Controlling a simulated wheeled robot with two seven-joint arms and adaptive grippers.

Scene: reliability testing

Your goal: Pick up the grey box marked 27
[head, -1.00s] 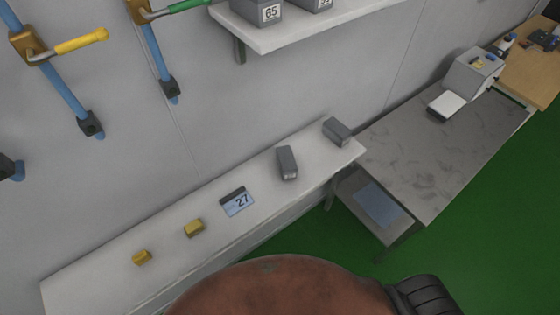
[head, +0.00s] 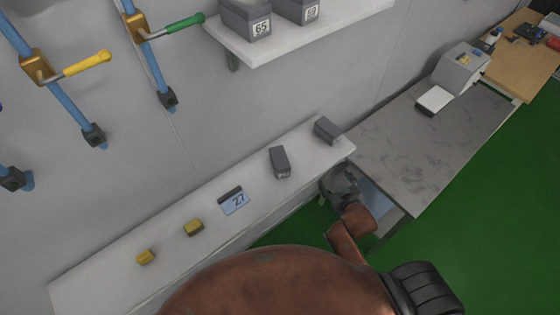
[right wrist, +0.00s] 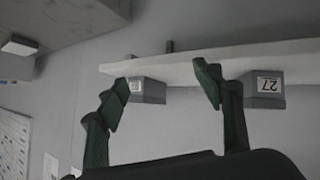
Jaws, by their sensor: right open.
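The grey box marked 27 (right wrist: 266,100) shows in the right wrist view, which looks upside down, on a white shelf (right wrist: 215,62). Another labelled grey box (right wrist: 152,92) is on the same shelf; its number is unclear. In the head view two grey boxes stand on the low white shelf; the left one (head: 280,163) appears to be the one marked 27, but its label is too small to read. The other box (head: 327,130) is near the right end. My right gripper (head: 340,182) is below that end, apart from the boxes. Its green fingers (right wrist: 162,78) are open and empty.
A grey table (head: 425,150) is close right of my right gripper. An upper shelf (head: 330,30) carries boxes 65 (head: 245,20) and another (head: 296,10).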

